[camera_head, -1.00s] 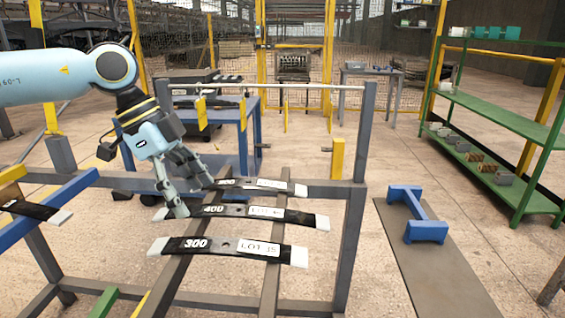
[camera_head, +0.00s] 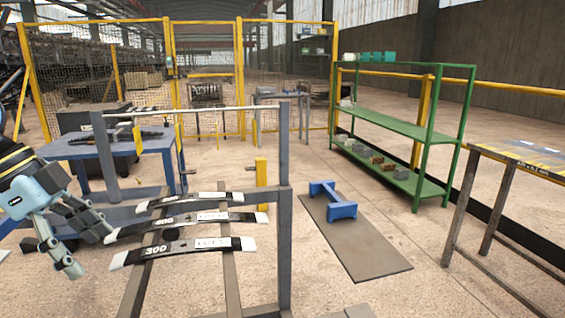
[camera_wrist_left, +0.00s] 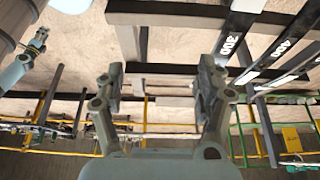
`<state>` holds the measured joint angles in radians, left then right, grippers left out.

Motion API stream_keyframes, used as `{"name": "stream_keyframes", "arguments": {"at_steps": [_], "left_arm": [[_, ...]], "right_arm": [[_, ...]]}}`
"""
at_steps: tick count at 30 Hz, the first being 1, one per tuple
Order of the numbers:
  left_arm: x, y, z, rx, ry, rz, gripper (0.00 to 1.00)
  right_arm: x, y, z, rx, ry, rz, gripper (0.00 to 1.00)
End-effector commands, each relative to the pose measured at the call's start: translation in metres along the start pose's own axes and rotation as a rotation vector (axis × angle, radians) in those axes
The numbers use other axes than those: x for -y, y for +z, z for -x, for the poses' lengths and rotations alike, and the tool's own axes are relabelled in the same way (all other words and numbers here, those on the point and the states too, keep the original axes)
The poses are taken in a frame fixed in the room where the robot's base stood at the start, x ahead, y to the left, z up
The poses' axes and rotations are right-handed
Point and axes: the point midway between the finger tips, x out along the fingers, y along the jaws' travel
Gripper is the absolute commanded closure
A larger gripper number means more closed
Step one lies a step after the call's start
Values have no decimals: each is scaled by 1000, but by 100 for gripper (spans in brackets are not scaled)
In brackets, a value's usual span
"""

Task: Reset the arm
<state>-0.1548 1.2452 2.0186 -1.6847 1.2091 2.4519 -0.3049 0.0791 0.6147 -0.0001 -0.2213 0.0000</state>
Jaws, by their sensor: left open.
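My left gripper (camera_head: 92,250) is at the left edge of the head view, beside the left ends of the leaf springs on the grey rack (camera_head: 284,230). Its two fingers are apart with nothing between them, as the left wrist view (camera_wrist_left: 160,85) also shows. Three dark springs with pale ends lie across the rack: the front one marked 300 (camera_head: 190,248), a middle one (camera_head: 190,221) and a back one (camera_head: 185,200). In the left wrist view the 300 spring (camera_wrist_left: 238,30) is right of the gripper. My right gripper is not in the head view.
A blue table (camera_head: 110,147) stands behind the rack at left. A blue stand (camera_head: 333,203) rests on a grey mat (camera_head: 360,245) to the right. Yellow fencing (camera_head: 240,80) lies behind.

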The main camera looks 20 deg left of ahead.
Motion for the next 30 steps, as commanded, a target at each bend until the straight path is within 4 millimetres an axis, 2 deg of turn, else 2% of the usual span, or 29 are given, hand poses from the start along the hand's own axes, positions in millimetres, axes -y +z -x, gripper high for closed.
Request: {"name": "stream_keyframes", "arguments": {"at_steps": [1, 3, 8, 11, 15, 20, 24, 27, 29, 30], "left_arm": [[-1, -2, -1, -7, 1, -3, 28], [-5, -12, -5, -61, 4, -23, 28], [-13, -38, -12, -183, 2, -68, 28], [-19, -57, -15, -280, -7, -98, 28], [-28, -95, -16, -470, -44, -140, 28], [-33, -145, -2, -745, -160, -161, 28], [-24, -180, 26, -1002, -372, -99, 28], [-3, -182, 52, -1134, -627, 50, 28], [12, -167, 61, -1141, -794, 186, 28], [21, -151, 62, -1108, -893, 288, 28]], "right_arm": [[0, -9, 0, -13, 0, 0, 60], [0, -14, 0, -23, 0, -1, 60], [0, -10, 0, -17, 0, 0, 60], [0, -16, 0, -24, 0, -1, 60], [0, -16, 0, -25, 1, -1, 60], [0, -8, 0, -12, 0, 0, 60], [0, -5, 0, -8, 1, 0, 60], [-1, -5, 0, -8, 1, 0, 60], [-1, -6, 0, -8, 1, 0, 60], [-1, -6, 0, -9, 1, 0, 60]]}}
